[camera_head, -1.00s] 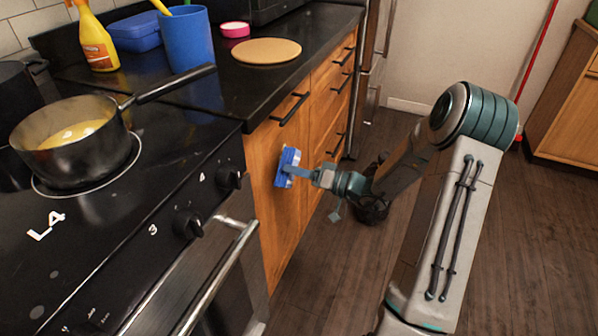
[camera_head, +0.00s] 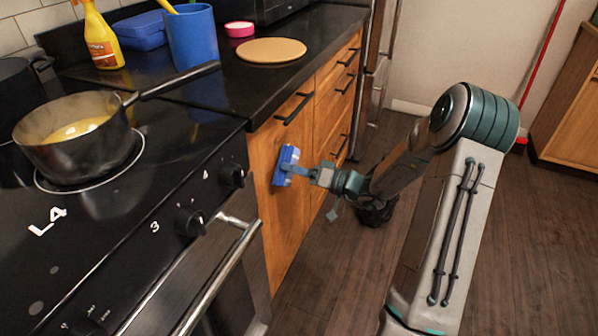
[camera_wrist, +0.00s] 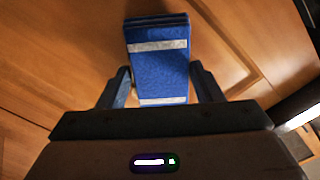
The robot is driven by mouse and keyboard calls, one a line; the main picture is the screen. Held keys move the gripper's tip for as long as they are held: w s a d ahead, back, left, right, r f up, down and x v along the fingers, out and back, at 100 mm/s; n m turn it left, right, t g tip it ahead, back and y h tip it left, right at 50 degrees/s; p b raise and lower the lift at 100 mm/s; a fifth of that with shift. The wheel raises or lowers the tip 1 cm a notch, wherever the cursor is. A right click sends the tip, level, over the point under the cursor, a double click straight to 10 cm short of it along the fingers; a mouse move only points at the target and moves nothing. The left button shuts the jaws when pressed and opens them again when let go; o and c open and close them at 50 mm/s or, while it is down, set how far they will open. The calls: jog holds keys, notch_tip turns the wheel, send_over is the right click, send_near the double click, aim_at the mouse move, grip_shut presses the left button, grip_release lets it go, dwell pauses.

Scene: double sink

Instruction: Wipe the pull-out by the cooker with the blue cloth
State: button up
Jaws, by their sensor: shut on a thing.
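The blue cloth (camera_head: 286,165) is a folded blue pad with pale stripes, held at the upper part of the wooden pull-out front (camera_head: 275,222) beside the cooker. My gripper (camera_head: 300,171) is shut on the cloth. In the wrist view the cloth (camera_wrist: 158,62) stands out between my two fingers (camera_wrist: 160,88), with wood right behind it. The cloth looks to be against the front or very close to it; I cannot tell whether it touches. The pull-out's dark bar handle (camera_head: 294,108) is just above the cloth.
The cooker (camera_head: 130,245) with its oven handle (camera_head: 222,275) and knobs is at the left. A pot (camera_head: 75,150) of yellow food stands on it. The floor at the right is open.

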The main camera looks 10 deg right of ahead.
aim_at(297, 161)
jog(key=shift+w+a, duration=0.1)
jog(key=shift+a, duration=0.05)
jog(key=shift+w+d+b, duration=0.95)
jog(key=shift+w+d, duration=0.2)
jog(key=shift+w, duration=0.25)
jog(key=w+d+b, duration=0.1)
jog(key=w+b, duration=0.1)
jog(key=w, duration=0.1)
jog(key=shift+d, duration=0.4)
jog(key=shift+f, duration=0.1)
jog(key=shift+s+a+b, duration=0.1)
jog(key=shift+b, duration=0.45)
